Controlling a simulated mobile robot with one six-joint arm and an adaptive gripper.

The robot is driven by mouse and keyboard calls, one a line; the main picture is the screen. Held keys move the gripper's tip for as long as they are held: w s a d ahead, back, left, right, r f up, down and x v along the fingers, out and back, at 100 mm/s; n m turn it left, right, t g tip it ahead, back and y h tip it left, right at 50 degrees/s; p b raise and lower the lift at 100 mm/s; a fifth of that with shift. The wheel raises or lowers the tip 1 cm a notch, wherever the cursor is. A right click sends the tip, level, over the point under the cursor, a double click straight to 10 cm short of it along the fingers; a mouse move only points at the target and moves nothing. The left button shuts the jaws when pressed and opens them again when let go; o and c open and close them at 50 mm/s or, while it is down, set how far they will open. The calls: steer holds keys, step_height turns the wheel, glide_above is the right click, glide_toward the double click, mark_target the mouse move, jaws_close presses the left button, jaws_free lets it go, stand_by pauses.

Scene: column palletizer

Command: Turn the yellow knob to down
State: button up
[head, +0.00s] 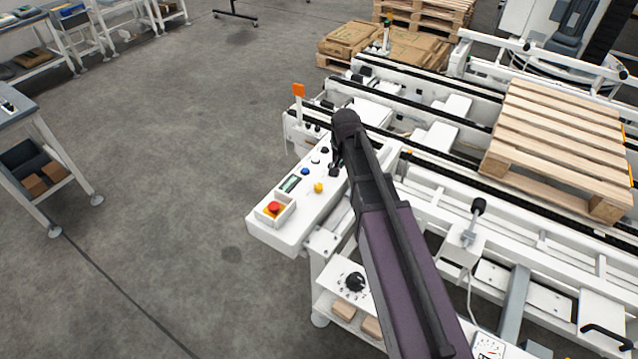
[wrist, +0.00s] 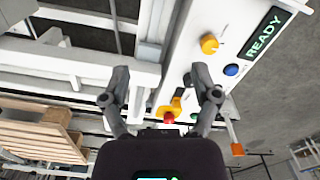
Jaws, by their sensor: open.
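The yellow knob (head: 319,187) sits on the white control panel (head: 287,225), right of the small display in the head view. In the wrist view the knob (wrist: 209,44) is above and to the right of my fingers, apart from them. Its pointing direction is too small to tell. My gripper (head: 337,160) hangs over the panel's far part, with nothing seen in its grasp. In the wrist view its two fingers (wrist: 160,86) are spread wide. A red and yellow part (wrist: 169,113) shows beyond and between them.
A red button (head: 274,208) sits in a raised housing at the panel's near end. A blue button (wrist: 232,70) and a READY display (wrist: 264,37) are near the knob. A wooden pallet (head: 555,140) lies on the conveyor at right.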

steer(key=m, duration=0.2)
glide_above(319, 185)
steer(key=shift+a+r+p, duration=0.1)
steer(key=shift+r+p, duration=0.2)
steer(key=shift+r, duration=0.05)
steer(key=shift+f, duration=0.15)
step_height(319, 185, down, 13)
steer(key=b, duration=1.3)
steer(key=shift+f+b, duration=0.2)
steer(key=shift+b, duration=0.2)
jaws_close()
